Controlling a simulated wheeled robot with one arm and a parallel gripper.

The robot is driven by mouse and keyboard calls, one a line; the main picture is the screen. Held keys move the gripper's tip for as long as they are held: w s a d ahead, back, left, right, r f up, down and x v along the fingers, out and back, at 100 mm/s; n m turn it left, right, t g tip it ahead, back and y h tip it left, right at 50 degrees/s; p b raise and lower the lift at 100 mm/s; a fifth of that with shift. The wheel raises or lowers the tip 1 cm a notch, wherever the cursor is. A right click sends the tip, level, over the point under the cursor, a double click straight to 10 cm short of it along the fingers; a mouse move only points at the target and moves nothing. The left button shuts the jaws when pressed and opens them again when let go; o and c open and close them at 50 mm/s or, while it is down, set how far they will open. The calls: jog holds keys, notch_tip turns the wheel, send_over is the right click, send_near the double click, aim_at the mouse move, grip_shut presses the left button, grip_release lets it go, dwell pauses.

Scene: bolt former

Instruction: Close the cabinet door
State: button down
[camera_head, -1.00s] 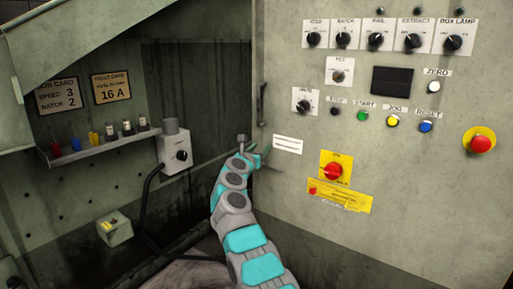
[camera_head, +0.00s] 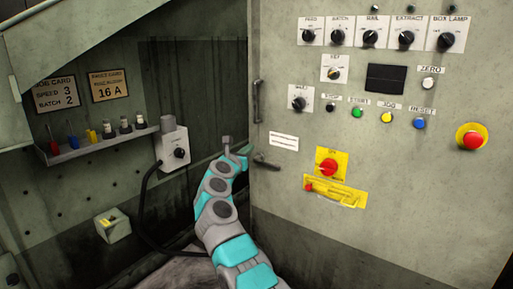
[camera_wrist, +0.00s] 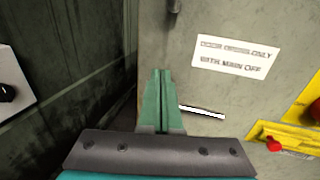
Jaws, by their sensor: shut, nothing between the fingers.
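The cabinet door appears to be the grey panel (camera_head: 400,210) on the right, which carries the controls. Its left edge stands beside the dark recess (camera_head: 100,195), so it looks open; the exact angle is hard to tell. A dark lever handle (camera_head: 266,162) sticks out near that edge, and the wrist view shows a pale bar (camera_wrist: 202,111) there. My gripper (camera_head: 244,152) is shut and empty, just left of the handle at the panel's edge. In the wrist view its green fingers (camera_wrist: 160,76) overlap the edge; contact cannot be told.
A shelf (camera_head: 100,150) with fuses and tools, a switch box (camera_head: 172,148) with a black cable, and a small box (camera_head: 113,225) are in the recess. A red emergency button (camera_head: 472,140) and a red switch on a yellow plate (camera_head: 328,166) sit on the panel.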

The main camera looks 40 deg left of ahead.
jog(key=s, duration=0.9)
jog(key=shift+d+f+b, duration=0.15)
jog(key=shift+b, duration=0.15)
jog(key=shift+s, duration=0.1)
